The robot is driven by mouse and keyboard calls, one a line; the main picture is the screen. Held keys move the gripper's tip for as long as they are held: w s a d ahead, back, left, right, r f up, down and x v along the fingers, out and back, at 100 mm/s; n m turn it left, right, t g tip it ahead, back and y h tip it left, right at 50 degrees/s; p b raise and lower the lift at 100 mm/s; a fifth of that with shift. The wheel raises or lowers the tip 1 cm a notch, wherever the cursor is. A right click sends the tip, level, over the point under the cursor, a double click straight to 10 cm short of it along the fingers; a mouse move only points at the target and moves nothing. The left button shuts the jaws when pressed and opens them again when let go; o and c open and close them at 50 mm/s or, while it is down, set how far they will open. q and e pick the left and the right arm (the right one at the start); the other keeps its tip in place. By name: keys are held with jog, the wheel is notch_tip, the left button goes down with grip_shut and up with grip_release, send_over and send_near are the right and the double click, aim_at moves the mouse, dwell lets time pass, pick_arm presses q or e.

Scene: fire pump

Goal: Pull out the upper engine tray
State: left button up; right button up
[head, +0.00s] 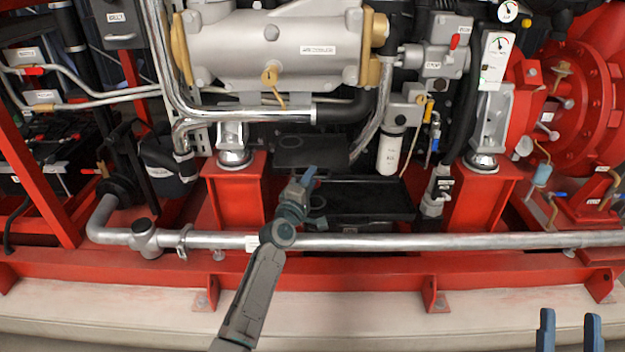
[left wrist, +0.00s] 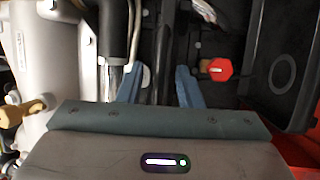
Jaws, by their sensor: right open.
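A small flat black tray (head: 302,150) sits under the engine, between the red supports; it is the higher of two dark trays. A wider black tray (head: 375,208) lies lower and to the right, partly behind the silver pipe. My left gripper (head: 309,177) is just in front of and below the higher tray, over the pipe. In the left wrist view its two blue fingers (left wrist: 158,88) stand apart with nothing clearly between them. A black tray with a round recess (left wrist: 284,72) shows at right there, apart from the fingers. My right gripper (head: 570,335) is open and empty at bottom right.
A long silver pipe (head: 400,242) runs across in front of the trays, above the red base frame (head: 340,275). Red supports (head: 236,195) flank the trays. A white filter (head: 390,153) hangs at right. A red knob (left wrist: 217,69) is near the left fingers.

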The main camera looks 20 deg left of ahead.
pick_arm(q)
jog(key=shift+w+r, duration=0.1)
jog(key=shift+w, duration=0.5)
pick_arm(e)
jog(key=shift+s+r+t+y, duration=0.3)
jog(key=shift+s+r+t, duration=0.1)
jog(key=shift+r, duration=0.2)
pick_arm(q)
grip_shut()
jog(key=shift+s+d, duration=0.1)
jog(key=s+d+p, duration=0.3)
jog(key=s, duration=0.9)
jog(key=shift+s+d+r, duration=0.2)
jog(key=shift+s+d, duration=0.05)
pick_arm(e)
notch_tip(320, 180, down, 18)
jog(key=m+g+h, duration=0.1)
jog(key=g, duration=1)
jog(key=shift+a+r, duration=0.25)
jog(key=shift+a, duration=0.15)
